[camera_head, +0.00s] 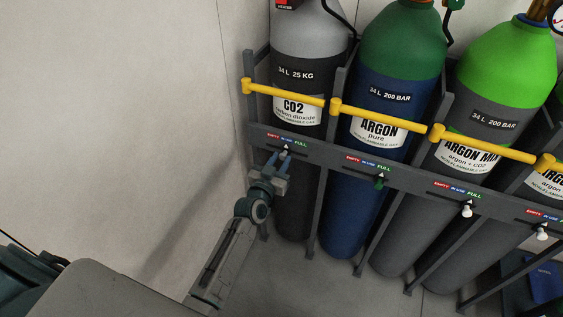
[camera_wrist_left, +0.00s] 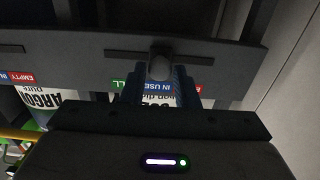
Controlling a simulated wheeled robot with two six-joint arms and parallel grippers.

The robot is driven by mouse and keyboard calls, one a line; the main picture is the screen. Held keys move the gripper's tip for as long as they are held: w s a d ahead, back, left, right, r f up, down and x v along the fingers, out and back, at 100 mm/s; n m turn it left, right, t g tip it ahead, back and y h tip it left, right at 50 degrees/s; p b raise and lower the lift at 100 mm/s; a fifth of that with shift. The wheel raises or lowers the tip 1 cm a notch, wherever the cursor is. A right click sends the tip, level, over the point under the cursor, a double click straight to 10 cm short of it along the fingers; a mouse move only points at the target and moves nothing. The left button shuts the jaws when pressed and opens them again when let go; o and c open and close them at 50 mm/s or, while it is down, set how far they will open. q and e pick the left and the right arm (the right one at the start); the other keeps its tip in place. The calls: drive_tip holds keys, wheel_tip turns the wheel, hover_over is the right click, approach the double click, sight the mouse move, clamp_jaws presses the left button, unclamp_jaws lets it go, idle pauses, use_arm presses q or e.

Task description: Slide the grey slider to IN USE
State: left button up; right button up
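The grey slider (camera_wrist_left: 160,68) is a rounded knob in a dark slot on the rail, below the CO2 cylinder. In the left wrist view, which shows the rail upside down, it lines up with the blue IN USE label (camera_wrist_left: 158,85), between green FULL (camera_wrist_left: 118,84) and red at the other end. The slider's tip also shows in the head view (camera_head: 285,153). My left gripper (camera_wrist_left: 160,78) has one finger close against each side of the knob and appears shut on it. The left gripper in the head view (camera_head: 277,168) is at the rail. My right gripper is not in view.
The grey CO2 cylinder (camera_head: 297,140), blue-green ARGON cylinder (camera_head: 372,85) and ARGON MIX cylinder (camera_head: 505,75) stand behind yellow bars (camera_head: 380,118). The rail holds a green slider (camera_head: 380,183) and white sliders (camera_head: 467,211) to the right. A bare wall (camera_head: 120,110) is at left.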

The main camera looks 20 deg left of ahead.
use_arm(q)
drive_tip(key=shift+o, duration=1.3)
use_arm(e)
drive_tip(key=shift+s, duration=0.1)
use_arm(q)
drive_tip(key=s, duration=1)
drive_tip(key=shift+s+a, duration=0.2)
drive_tip(key=shift+s, duration=0.2)
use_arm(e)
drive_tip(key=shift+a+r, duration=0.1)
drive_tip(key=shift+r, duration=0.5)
